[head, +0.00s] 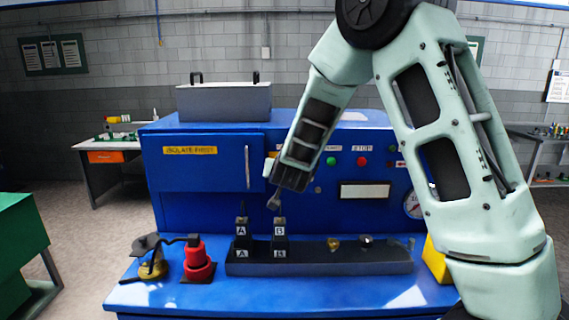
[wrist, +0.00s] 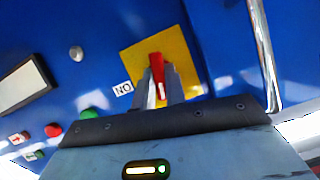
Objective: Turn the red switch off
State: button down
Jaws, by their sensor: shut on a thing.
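The red switch (wrist: 157,68) has a red handle on a square yellow plate (wrist: 136,57) on the blue machine's front panel. A white label (wrist: 123,88) beside the plate reads as ON turned upside down. My gripper (wrist: 159,78) is shut on the red handle, with one grey finger on each side of it. In the head view my arm covers nearly all of the switch.
The blue machine (head: 205,185) has green and red buttons (head: 361,162) right of my arm. Crimpers marked A (head: 241,231) and B (head: 279,231) stand in a dark rack (head: 310,268) below. A red device (head: 197,262) stands left of the rack.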

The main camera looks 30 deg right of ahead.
jog(key=shift+a+n+g+h+p, duration=0.1)
jog(key=shift+n+g+h+p, duration=0.2)
jog(key=shift+n+p, duration=0.6)
jog(key=c, duration=1.4)
grip_release()
jog(key=shift+c, duration=0.2)
jog(key=b+v, duration=0.2)
jog(key=v, duration=1.5)
jog(key=shift+a+b, duration=0.2)
jog(key=shift+b, duration=0.15)
jog(key=shift+s, duration=0.1)
